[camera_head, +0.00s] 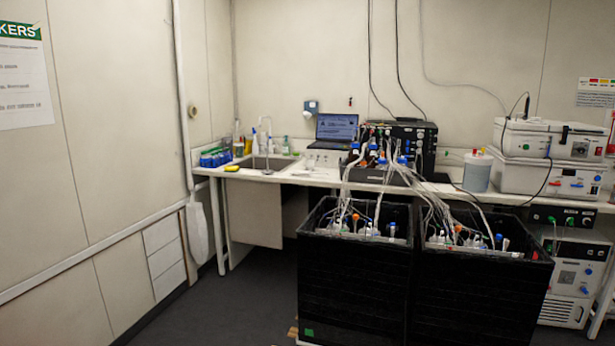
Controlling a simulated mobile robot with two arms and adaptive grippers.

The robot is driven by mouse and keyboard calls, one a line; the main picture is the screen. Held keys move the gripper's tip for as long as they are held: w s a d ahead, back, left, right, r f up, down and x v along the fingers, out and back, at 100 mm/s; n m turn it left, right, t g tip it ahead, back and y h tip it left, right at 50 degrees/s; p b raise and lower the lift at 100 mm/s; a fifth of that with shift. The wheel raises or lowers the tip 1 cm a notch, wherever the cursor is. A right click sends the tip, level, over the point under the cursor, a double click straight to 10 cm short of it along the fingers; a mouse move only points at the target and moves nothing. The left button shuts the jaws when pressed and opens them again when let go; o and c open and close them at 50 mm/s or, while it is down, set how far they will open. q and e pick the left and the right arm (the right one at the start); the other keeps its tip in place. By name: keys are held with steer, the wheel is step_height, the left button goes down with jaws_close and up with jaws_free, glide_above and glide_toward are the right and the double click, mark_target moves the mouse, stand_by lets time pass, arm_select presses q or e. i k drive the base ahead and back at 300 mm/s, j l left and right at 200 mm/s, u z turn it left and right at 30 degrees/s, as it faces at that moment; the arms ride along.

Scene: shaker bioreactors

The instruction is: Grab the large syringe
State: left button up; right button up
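I cannot make out a large syringe from this distance. A small pale item (302,176) lies on the white counter (325,183) right of the sink, too small to identify. A yellow item (231,168) lies at the counter's left front edge. Neither of my grippers is in view.
Two black bins (352,285) (480,300) with bottles and tubing stand before the counter. Tubes run up to a black control unit (408,140) beside a laptop (337,128). White stacked devices (545,158) stand right. The floor (230,310) at left is clear.

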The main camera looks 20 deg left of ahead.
mark_target(296, 173)
steer(key=i+j+u, duration=0.9)
steer(key=i, duration=0.65)
steer(key=i+j+u, duration=0.1)
steer(key=i+u, duration=0.2)
steer(key=i, duration=0.7)
steer(key=i+j+z, duration=0.15)
steer(key=i+z, duration=0.35)
steer(key=i+j+z, duration=0.3)
steer(key=i+z, duration=0.2)
steer(key=i+j+z, duration=0.3)
steer(key=j+z, duration=0.2)
steer(key=i+l, duration=0.05)
steer(key=l, duration=0.05)
